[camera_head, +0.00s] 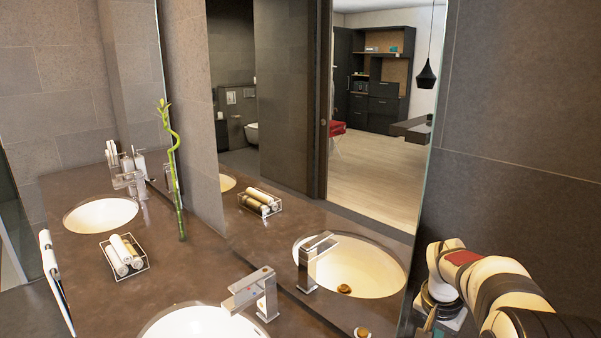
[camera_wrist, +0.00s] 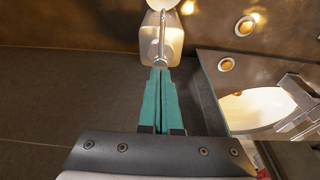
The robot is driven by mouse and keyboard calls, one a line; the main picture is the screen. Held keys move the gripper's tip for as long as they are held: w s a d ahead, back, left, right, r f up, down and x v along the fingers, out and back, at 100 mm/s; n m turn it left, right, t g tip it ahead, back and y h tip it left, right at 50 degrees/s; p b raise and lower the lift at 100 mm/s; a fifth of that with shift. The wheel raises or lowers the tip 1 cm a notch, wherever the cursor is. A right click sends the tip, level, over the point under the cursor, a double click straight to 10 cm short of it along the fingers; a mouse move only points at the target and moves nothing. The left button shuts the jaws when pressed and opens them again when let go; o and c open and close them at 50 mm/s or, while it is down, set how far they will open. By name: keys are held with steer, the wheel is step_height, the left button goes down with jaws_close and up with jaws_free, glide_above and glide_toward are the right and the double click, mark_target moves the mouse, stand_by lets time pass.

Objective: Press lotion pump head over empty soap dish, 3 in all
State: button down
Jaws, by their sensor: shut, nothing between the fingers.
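My gripper (camera_wrist: 160,72) is shut and empty, its two teal fingers side by side in the wrist view. Just past the fingertips stands a pale bottle (camera_wrist: 151,48) with a metal pump (camera_wrist: 161,50), seen from above. The fingertips meet the pump's near end in the picture; I cannot tell whether they touch it. The spout points away from me, over a pale round shape (camera_wrist: 168,5) cut by the top edge, which may be the soap dish. Whether anything lies in it is unclear. In the head view my arm is at the lower right, and the fingers are not clear.
A small round white-and-gold item (camera_wrist: 245,26) lies on the brown counter (camera_wrist: 80,20); a gold item (camera_head: 362,332) shows in the head view. The mirror (camera_wrist: 215,75) is close on the right. A faucet (camera_head: 255,292), basin (camera_head: 190,325), wire basket (camera_head: 125,262) and bamboo stalk (camera_head: 178,190) stand left.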

steer(key=shift+f, duration=1.15)
steer(key=shift+r, duration=1.4)
steer(key=shift+f, duration=0.1)
steer(key=shift+f, duration=1.3)
steer(key=shift+r, duration=1.4)
steer(key=shift+r, duration=0.1)
